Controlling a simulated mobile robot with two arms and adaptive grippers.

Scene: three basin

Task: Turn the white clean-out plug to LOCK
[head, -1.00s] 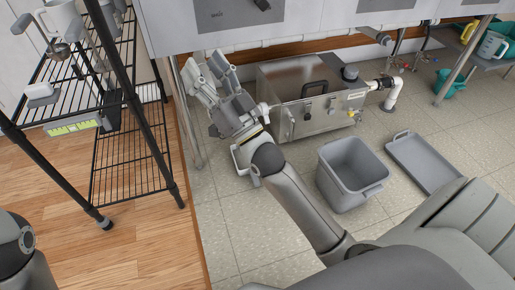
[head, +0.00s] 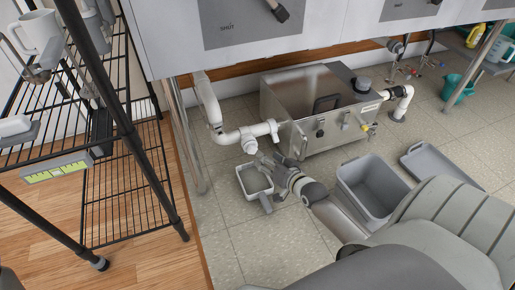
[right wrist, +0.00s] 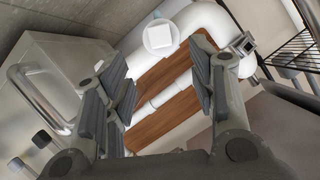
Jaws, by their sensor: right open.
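The white clean-out plug (right wrist: 158,36) shows in the right wrist view as a pale square head on a white pipe, beyond my fingers near the top. In the head view, the white pipe (head: 228,137) bends beside the steel box, with a fitting (head: 249,146) hanging at its low point; no LOCK mark is legible. My right gripper (head: 270,160) is just below and right of that fitting, above a small grey-white bin. My left gripper is not in view.
The steel box (head: 318,105) stands right of the pipe. The small bin (head: 243,183) sits on the floor under the fitting. A grey tub (head: 345,185) and a flat tray (head: 408,160) lie right. A black wire rack (head: 130,150) stands left.

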